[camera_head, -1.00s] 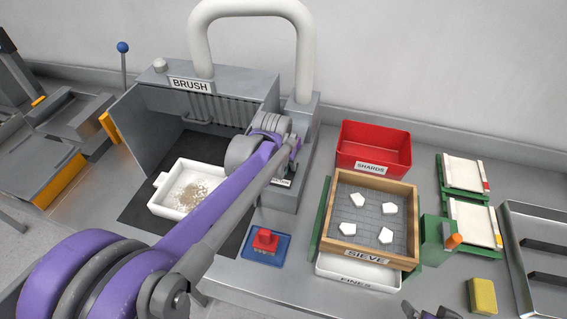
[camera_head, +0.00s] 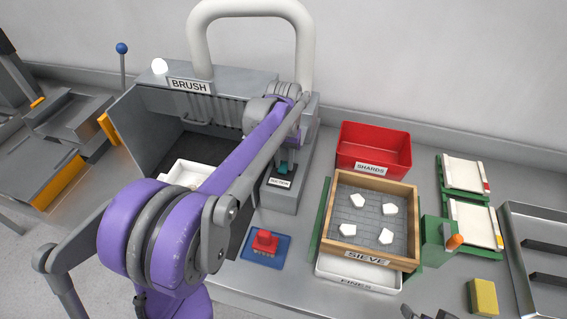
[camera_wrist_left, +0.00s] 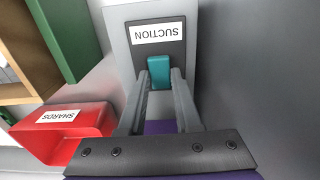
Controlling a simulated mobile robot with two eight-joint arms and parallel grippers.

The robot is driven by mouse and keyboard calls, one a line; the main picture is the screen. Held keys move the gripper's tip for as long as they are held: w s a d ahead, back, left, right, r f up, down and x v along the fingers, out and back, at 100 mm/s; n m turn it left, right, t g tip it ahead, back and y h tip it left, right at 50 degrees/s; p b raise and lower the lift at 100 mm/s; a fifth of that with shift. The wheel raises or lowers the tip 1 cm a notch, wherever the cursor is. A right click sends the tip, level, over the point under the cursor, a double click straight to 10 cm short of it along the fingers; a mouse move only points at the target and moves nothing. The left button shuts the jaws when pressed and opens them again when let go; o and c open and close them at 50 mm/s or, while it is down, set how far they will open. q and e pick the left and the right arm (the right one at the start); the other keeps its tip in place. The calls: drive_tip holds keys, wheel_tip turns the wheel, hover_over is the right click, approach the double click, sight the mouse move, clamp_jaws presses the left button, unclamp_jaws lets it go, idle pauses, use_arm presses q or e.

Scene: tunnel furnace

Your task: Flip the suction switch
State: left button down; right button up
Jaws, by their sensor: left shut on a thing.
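The suction switch is a teal rocker (camera_head: 283,169) on the front of a grey post (camera_head: 280,198); it also shows in the left wrist view (camera_wrist_left: 160,67), beside a "SUCTION" label (camera_wrist_left: 159,33). My left gripper (camera_wrist_left: 163,80) has its two fingers on either side of the teal rocker and is shut on it. In the head view my left arm reaches across the brush box to this gripper (camera_head: 286,160), which the arm partly hides. Only a piece of my right gripper (camera_head: 430,314) shows at the bottom edge; its jaws are unclear.
The grey brush box (camera_head: 235,83) has a brightly lit lamp (camera_head: 160,66) on top. A white tray (camera_head: 185,170) inside is mostly hidden by my arm.

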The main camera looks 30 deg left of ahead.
sight(284, 166)
idle(0.3)
use_arm(q)
drive_tip(key=c, duration=0.6)
unclamp_jaws()
wheel_tip(284, 166, up, 11)
drive_tip(key=shift+p, duration=0.3)
drive_tip(key=shift+f, duration=0.2)
